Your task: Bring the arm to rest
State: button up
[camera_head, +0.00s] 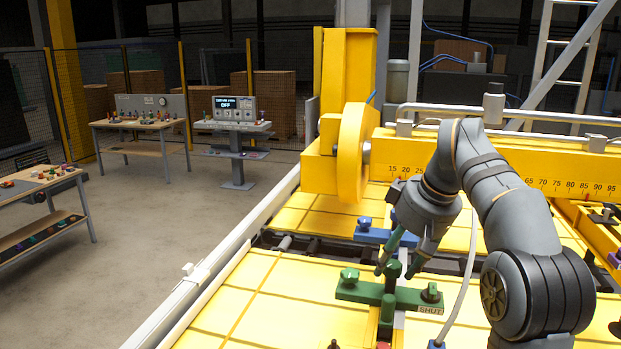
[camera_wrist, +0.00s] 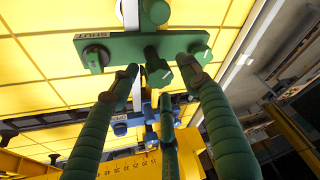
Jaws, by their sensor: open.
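My gripper (camera_head: 398,270) points down over a green bar with a "SHUT" label (camera_head: 415,299), its fingers spread apart. I see nothing gripped. Whether a fingertip touches the bar or its knobs is unclear.
A blue bar (camera_head: 372,235) lies behind the green one. A yellow beam with a number scale (camera_head: 530,167) and a yellow wheel (camera_head: 354,150) stand close behind my arm. A white rail (camera_head: 222,262) edges the yellow bed (camera_head: 265,305). Open floor (camera_head: 150,225) lies left, before workbenches.

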jog(key=shift+f+n+p, duration=0.1)
jog(key=shift+n+p, duration=0.2)
jog(key=shift+n, duration=0.4)
